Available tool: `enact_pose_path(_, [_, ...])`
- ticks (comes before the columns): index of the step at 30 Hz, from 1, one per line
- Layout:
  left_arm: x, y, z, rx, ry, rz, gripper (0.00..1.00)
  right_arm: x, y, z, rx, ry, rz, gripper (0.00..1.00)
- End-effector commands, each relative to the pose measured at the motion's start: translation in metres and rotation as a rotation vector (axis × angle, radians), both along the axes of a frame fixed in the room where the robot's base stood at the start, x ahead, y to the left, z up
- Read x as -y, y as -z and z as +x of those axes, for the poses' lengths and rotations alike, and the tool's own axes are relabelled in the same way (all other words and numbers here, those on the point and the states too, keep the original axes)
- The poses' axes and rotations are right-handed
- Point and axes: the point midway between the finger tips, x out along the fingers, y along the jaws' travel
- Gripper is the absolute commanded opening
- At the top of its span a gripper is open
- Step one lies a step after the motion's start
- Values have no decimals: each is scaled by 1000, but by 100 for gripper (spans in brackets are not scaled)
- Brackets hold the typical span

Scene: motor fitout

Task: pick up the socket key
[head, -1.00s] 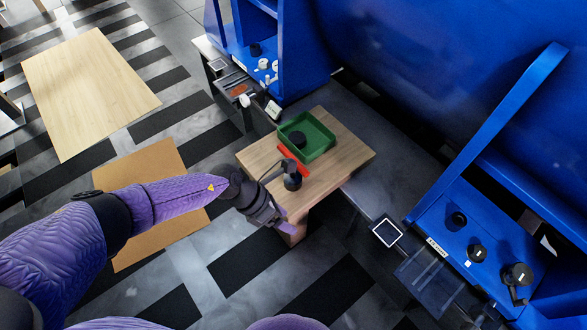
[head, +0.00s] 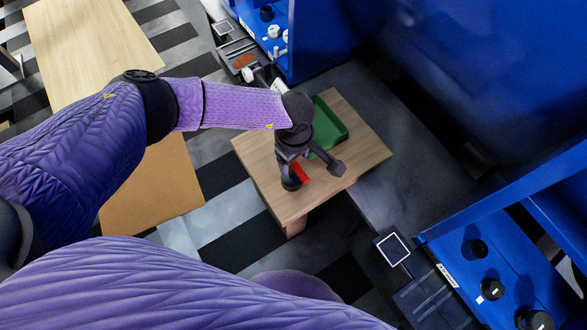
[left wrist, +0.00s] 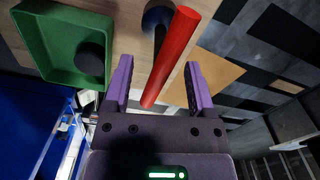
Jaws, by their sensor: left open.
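The socket key shows as a red bar (head: 301,172) on the wooden table, beside the green tray; my left arm hides part of it. In the left wrist view the red bar (left wrist: 170,58) runs slantwise, its near end between the finger tips. A dark post with a round end (left wrist: 158,18) stands right behind it; whether they are joined I cannot tell. My left gripper (head: 307,165) is over the table at the bar. In the wrist view its purple fingers (left wrist: 160,85) are open on either side of the bar, with gaps. My right gripper is not in view.
The green tray (head: 329,129) holds a black round part (left wrist: 90,58), seen in the wrist view. The small wooden table (head: 262,170) has bare surface at its front and right. Blue machine housings with knobs (head: 491,288) stand right and behind.

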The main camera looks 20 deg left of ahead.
Motion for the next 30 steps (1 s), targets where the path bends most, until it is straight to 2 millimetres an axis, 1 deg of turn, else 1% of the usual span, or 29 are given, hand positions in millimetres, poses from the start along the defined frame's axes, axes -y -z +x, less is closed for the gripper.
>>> enact_pose_path(1, [-5, 19, -1, -7, -2, 1, 71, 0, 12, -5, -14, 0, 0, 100])
enact_pose_path(3, [-6, 34, -1, -8, -1, 0, 71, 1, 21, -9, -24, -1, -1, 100])
enact_pose_path(4, [-6, 37, -1, -7, -1, -1, 71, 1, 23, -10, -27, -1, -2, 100])
enact_pose_path(6, [-5, 39, 0, -4, -1, 0, 71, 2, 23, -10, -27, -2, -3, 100])
enact_pose_path(10, [-5, 34, 1, 0, -2, -1, 71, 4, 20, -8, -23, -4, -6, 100])
enact_pose_path(11, [-5, 34, 1, 0, -2, -1, 69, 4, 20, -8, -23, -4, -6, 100])
enact_pose_path(12, [-5, 34, 1, 0, -2, -1, 60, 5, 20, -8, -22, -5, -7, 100])
enact_pose_path(17, [-5, 33, 1, 0, -2, -1, 26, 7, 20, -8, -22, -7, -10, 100])
enact_pose_path(18, [-5, 34, 1, 0, -2, -1, 18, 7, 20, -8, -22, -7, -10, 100])
enact_pose_path(21, [-5, 34, 1, 0, -3, -1, 0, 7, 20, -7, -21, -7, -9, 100])
enact_pose_path(30, [-5, 34, 0, -1, -3, -2, 0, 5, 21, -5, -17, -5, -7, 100])
